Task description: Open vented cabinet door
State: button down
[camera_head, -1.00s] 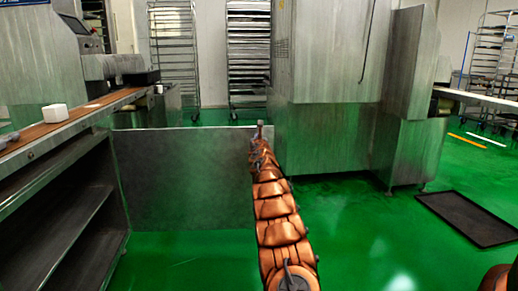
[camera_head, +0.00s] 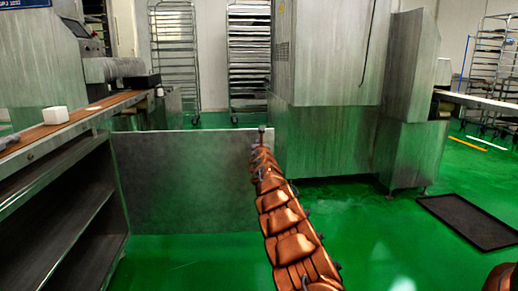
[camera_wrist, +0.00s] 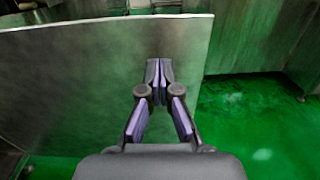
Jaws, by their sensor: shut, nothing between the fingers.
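The cabinet door is a flat grey metal panel (camera_head: 185,180) that stands upright, swung out to the right from the open-fronted cabinet (camera_head: 60,215) at the left. No vents can be made out on it. In the wrist view the panel (camera_wrist: 75,95) fills the left and middle. My gripper (camera_head: 262,131) is at the panel's upper right edge in the head view. In the wrist view my gripper (camera_wrist: 159,64) is shut and empty, its fingertips in front of the panel near its right edge. I cannot tell whether they touch it.
Dark shelves show inside the cabinet, under a conveyor top (camera_head: 75,125) with a white block (camera_head: 55,115). A large steel machine (camera_head: 325,100) stands just right of the door. Green floor (camera_head: 390,240) is clear in front, with a dark mat (camera_head: 470,220) at the right.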

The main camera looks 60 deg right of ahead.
jog(key=shift+b+v, duration=0.55)
jog(key=shift+v, duration=1.2)
jog(key=shift+f, duration=0.15)
